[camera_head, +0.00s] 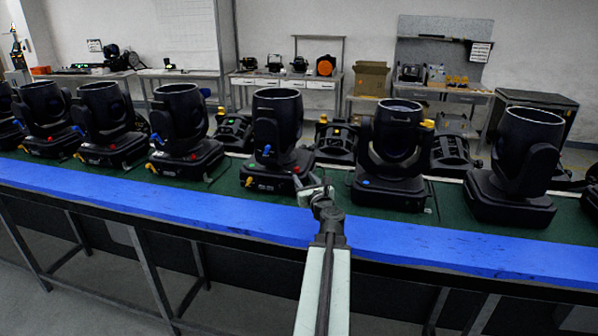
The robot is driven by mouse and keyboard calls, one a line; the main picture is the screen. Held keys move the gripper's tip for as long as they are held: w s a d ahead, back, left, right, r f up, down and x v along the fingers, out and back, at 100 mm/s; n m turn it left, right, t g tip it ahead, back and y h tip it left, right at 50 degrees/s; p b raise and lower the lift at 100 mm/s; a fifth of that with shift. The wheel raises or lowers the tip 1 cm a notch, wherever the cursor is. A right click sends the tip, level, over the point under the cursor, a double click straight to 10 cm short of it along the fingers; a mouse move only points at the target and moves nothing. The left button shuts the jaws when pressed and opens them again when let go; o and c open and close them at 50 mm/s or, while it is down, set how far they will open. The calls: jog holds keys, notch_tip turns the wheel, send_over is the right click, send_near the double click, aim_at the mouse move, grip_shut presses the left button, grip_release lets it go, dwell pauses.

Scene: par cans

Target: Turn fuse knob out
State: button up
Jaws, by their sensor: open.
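A black stage light (278,118) stands upright on its base at the middle of the bench. I cannot tell from labels which is the fuse knob. My gripper (310,187) is open at the right front corner of this base, just below and right of the red knob. Whether it touches the base is too small to tell.
Similar lights line the bench on both sides, the nearest at right (393,150) and left (180,125). A blue strip (200,212) runs along the bench's front edge. A cardboard box (369,78) stands behind.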

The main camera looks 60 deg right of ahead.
aim_at(296, 169)
jog(key=x, duration=0.6)
jog(key=shift+w+d, duration=0.15)
jog(key=shift+w, duration=0.1)
grip_shut()
jog(key=shift+w+a+m+g+h, duration=0.15)
jog(key=shift+m+g+h, duration=0.35)
jog(key=shift+g+h, duration=0.1)
jog(key=shift+w+a+m+g+h, duration=0.1)
jog(key=shift+a+m+g+h, duration=0.1)
jog(key=shift+m+g+h, duration=0.35)
jog(key=shift+w+m+g+h, duration=0.1)
jog(key=shift+m+g+h, duration=0.95)
jog(key=shift+g, duration=0.5)
grip_release()
